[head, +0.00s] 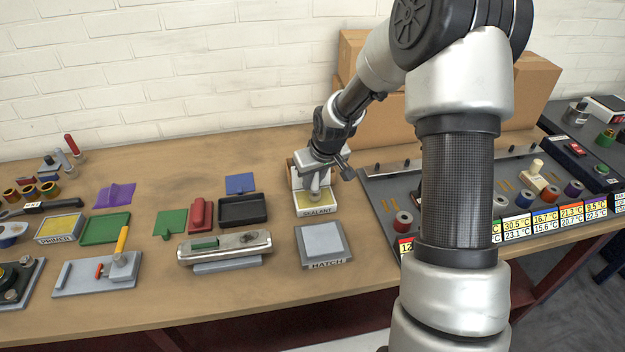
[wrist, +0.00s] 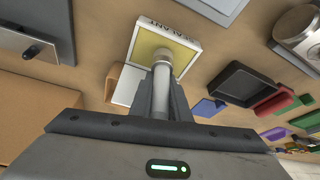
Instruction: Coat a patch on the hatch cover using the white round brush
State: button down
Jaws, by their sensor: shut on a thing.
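My gripper (head: 317,178) is shut on the white round brush (wrist: 162,76) and points down over the sealant tray (head: 316,211). The brush (head: 315,191) is pale and cylindrical, with its lower end over the yellow pad of the tray; I cannot tell whether it touches the pad. The tray also shows in the wrist view (wrist: 189,40), its label upside down. The hatch cover (head: 322,240) is a grey square plate labelled HATCH, in front of the tray, nearer the table edge. Its corner shows at the top of the wrist view (wrist: 213,8).
A black tray (head: 243,209) and a metal fixture (head: 224,247) stand left of the hatch. A grey panel (head: 381,190) with rings and temperature labels lies to the right. Cardboard boxes (head: 375,125) stand behind.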

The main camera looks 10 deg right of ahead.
jog(key=shift+f+b, duration=0.35)
jog(key=shift+f, duration=0.15)
dwell(1.2)
jog(key=shift+r, duration=0.1)
jog(key=shift+r+p, duration=2.45)
jog(key=shift+r, duration=1.05)
